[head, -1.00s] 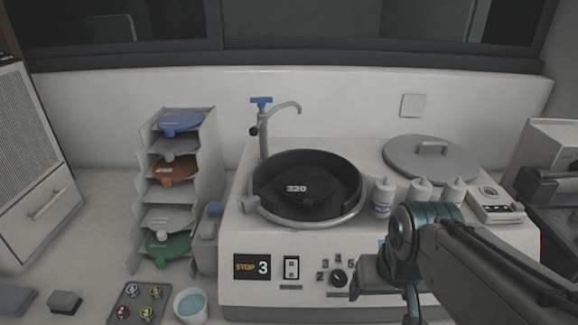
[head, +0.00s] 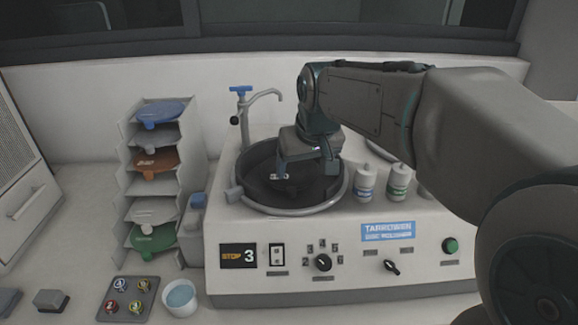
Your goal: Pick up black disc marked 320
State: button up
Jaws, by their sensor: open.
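The black disc marked 320 (head: 272,187) lies in the round black bowl of the polishing machine, inside the bowl's grey rim (head: 290,211). Its white number is partly covered by my gripper. My gripper (head: 305,178) points down over the bowl, above the right part of the disc, with its jaws open and nothing seen between them. One finger shows beside the number; the other shows at the right. I cannot tell whether the fingertips touch the disc.
A curved tap (head: 262,98) stands behind the bowl's left side. Bottles (head: 365,185) stand right of the bowl. A rack (head: 190,150) of coloured discs is at the left. A small tray (head: 128,300) and a cup of blue liquid (head: 180,298) sit in front of it.

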aim_at(299, 185)
jog(key=p+x, duration=0.1)
jog(key=x, duration=0.7)
jog(key=shift+w+f, duration=0.1)
jog(key=shift+f, duration=0.05)
grip_shut()
